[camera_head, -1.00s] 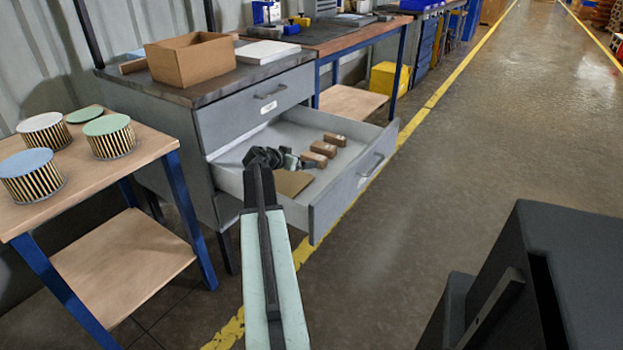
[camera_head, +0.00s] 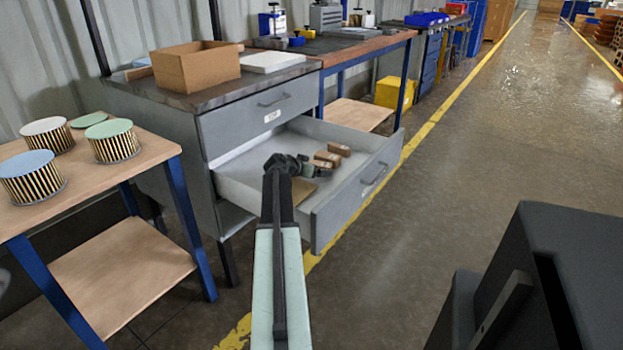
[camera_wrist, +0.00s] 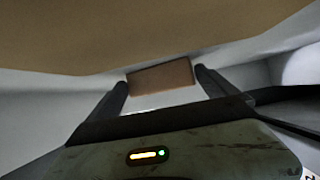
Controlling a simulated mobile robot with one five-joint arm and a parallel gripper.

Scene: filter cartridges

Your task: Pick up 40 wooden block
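Small brown wooden blocks (camera_head: 326,157) lie in a row in the open grey drawer (camera_head: 355,190). No number can be read on them. My gripper (camera_head: 287,164) is inside the drawer area, just left of the blocks in the head view. In the wrist view, one brown block (camera_wrist: 160,77) shows between and just beyond the tips of my gripper (camera_wrist: 160,84). The two fingers stand wide apart. The block's ends are close to the fingertips; I cannot tell whether they touch. My arm hides part of the drawer floor.
A flat brown piece (camera_head: 301,190) lies in the drawer, partly behind my gripper. A cardboard box (camera_head: 196,67) and a white slab (camera_head: 273,62) sit on the cabinet top. Round filter cartridges (camera_head: 113,141) stand on the left table.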

